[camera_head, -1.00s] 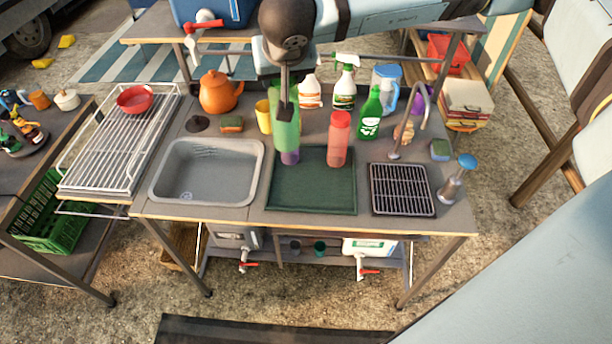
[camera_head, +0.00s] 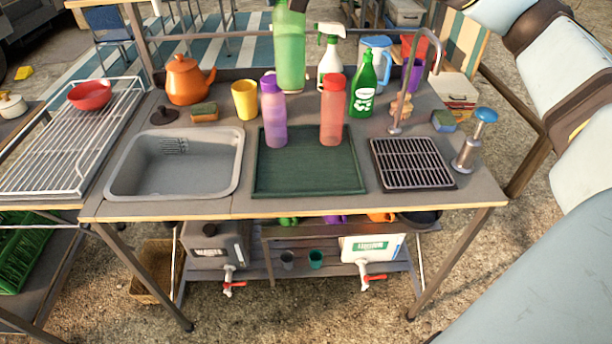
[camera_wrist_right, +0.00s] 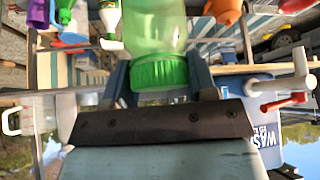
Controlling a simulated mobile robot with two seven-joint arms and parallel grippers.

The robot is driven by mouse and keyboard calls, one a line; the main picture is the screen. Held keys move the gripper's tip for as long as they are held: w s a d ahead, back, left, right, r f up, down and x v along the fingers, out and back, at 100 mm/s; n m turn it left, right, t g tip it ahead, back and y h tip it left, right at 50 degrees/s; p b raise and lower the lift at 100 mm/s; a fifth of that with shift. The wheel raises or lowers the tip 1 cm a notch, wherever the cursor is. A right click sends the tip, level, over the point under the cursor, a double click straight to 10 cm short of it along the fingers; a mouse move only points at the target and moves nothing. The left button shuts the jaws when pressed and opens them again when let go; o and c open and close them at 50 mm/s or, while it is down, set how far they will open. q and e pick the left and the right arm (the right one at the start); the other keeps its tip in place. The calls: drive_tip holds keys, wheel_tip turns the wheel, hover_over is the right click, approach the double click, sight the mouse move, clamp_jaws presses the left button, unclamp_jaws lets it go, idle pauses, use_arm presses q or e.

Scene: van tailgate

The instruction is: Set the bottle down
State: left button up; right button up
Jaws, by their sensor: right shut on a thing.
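A translucent green bottle (camera_head: 289,50) is upright at the top of the head view. It appears held in the air, seen against the back edge of the counter. My right gripper (camera_head: 298,4) shows only as dark fingertips at its top. In the right wrist view the fingers (camera_wrist_right: 165,82) are shut around the bottle (camera_wrist_right: 155,25) near its green cap (camera_wrist_right: 160,72). A purple bottle (camera_head: 274,115) and a red bottle (camera_head: 332,112) stand upright on the dark green tray (camera_head: 305,178). My left gripper is not in view.
The sink (camera_head: 178,165) is left of the tray and a black grate (camera_head: 412,163) right. A yellow cup (camera_head: 245,99), spray bottle (camera_head: 330,65), green detergent bottle (camera_head: 363,88) and tap (camera_head: 400,90) stand behind. The tray's front half is clear.

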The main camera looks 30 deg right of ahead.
drive_tip(key=shift+d+f+b, duration=0.35)
drive_tip(key=shift+d+b, duration=0.25)
drive_tip(key=shift+b, duration=0.05)
drive_tip(key=shift+d+f+b, duration=0.35)
drive_tip(key=shift+d+b, duration=0.2)
drive_tip(key=shift+b, duration=0.05)
use_arm(q)
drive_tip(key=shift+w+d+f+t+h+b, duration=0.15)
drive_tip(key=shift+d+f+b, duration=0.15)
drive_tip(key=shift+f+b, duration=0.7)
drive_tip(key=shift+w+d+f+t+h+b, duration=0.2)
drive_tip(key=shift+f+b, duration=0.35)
drive_tip(key=shift+b, duration=0.7)
use_arm(e)
wheel_tip(320, 180, down, 20)
drive_tip(key=d, duration=0.1)
drive_tip(key=shift+s+r, duration=0.2)
drive_tip(key=shift+r, duration=0.05)
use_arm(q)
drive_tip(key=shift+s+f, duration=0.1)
use_arm(e)
drive_tip(key=shift+f, duration=0.2)
drive_tip(key=o, duration=1.4)
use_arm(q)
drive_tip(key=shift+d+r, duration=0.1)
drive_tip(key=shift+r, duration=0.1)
use_arm(e)
drive_tip(key=shift+r, duration=0.15)
